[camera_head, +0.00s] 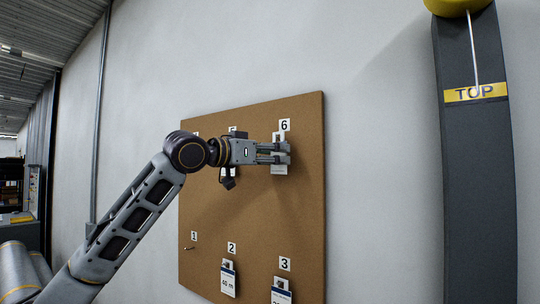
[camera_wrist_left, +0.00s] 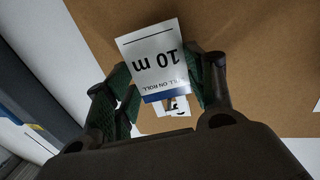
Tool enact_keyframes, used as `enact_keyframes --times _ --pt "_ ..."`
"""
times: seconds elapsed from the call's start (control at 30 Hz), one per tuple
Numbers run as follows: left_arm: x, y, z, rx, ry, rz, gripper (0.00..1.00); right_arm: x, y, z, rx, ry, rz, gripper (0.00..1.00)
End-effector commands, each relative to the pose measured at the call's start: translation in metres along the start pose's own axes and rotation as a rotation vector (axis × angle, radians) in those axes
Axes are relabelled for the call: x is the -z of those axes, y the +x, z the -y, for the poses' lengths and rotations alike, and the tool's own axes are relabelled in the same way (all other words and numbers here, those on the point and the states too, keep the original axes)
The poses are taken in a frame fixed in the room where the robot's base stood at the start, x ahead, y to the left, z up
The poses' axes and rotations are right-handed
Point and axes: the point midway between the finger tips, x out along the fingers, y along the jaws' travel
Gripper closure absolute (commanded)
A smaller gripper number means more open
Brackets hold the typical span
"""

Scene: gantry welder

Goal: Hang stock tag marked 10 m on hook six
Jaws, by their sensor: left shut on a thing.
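The white stock tag (camera_wrist_left: 157,52) with a blue band reads "10 m" upside down in the left wrist view. My left gripper (camera_wrist_left: 165,84) is shut on it, with green-padded fingers on either side. In the head view my left gripper (camera_head: 281,152) is at the upper right of the brown board (camera_head: 240,218), just under the number 6 label (camera_head: 285,125). The tag (camera_head: 280,169) shows there below and between the fingers. Hook six is hidden behind the gripper and tag, so I cannot tell whether the tag touches it. My right gripper is out of view.
Tags hang under label 2 (camera_head: 231,248) and label 3 (camera_head: 285,264). A bare hook (camera_head: 189,248) shows under label 1. My left arm covers part of the upper row. A dark column marked TOP (camera_head: 475,93) stands right of the board, with bare wall between.

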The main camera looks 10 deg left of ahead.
Motion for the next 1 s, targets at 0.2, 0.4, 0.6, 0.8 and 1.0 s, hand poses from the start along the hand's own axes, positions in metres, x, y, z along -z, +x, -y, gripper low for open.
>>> enact_keyframes --times 0.2,0.4,0.6,0.8,1.0 --pt "-0.004 0.007 0.002 -0.001 -0.001 0.001 0.74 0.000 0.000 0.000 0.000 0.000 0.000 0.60" --pt "-0.007 0.011 0.003 0.000 0.000 0.001 0.74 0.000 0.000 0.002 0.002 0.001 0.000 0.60" --pt "-0.008 0.012 0.003 0.000 0.000 0.000 0.74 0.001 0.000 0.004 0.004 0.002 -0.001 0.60" --pt "-0.008 0.012 0.003 0.000 0.000 0.000 0.74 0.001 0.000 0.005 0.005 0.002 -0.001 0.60" --pt "-0.008 0.012 0.003 0.000 0.000 0.000 0.74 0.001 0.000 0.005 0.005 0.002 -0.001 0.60"
